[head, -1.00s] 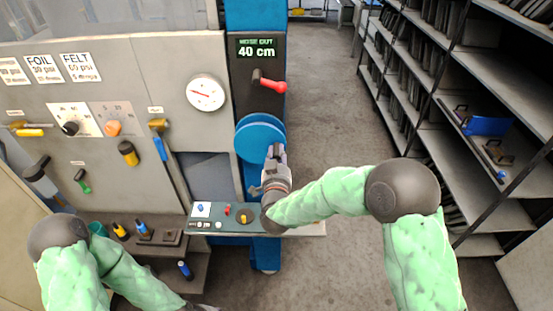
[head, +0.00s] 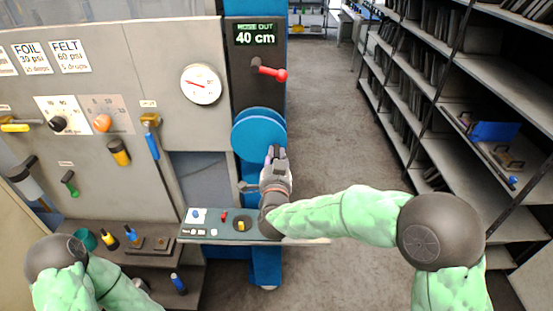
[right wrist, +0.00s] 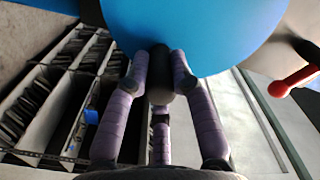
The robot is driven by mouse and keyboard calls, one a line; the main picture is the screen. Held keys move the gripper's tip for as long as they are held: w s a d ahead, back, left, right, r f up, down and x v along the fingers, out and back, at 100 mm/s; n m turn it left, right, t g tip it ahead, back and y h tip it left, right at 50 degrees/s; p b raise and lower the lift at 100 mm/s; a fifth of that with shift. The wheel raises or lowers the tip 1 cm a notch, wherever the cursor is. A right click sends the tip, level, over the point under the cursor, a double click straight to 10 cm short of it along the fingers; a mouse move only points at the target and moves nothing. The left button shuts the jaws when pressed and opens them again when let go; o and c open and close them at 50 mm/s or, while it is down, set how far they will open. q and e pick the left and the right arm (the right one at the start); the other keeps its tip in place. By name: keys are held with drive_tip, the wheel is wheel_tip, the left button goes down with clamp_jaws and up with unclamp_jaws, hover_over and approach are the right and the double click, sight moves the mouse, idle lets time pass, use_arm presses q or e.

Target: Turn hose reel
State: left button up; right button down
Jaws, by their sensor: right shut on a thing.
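The blue hose reel (head: 255,130) is a round disc on the blue post at the right end of the grey panel. The display (head: 255,36) above it reads HOSE OUT 40 cm. My right gripper (head: 276,152) is at the reel's lower right edge. In the right wrist view the reel (right wrist: 200,30) fills the top, and my right gripper (right wrist: 162,62) is shut on a dark round handle (right wrist: 160,80) at its rim.
A red-knobbed lever (head: 270,71) sits just above the reel, a gauge (head: 201,84) to its left. A narrow ledge (head: 305,241) with small controls lies below. Shelving (head: 450,100) stands at right, with open floor (head: 325,120) between.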

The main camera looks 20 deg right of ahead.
drive_tip(key=c, duration=1.1)
unclamp_jaws()
drive_tip(key=shift+a, duration=0.1)
drive_tip(key=v, duration=1.2)
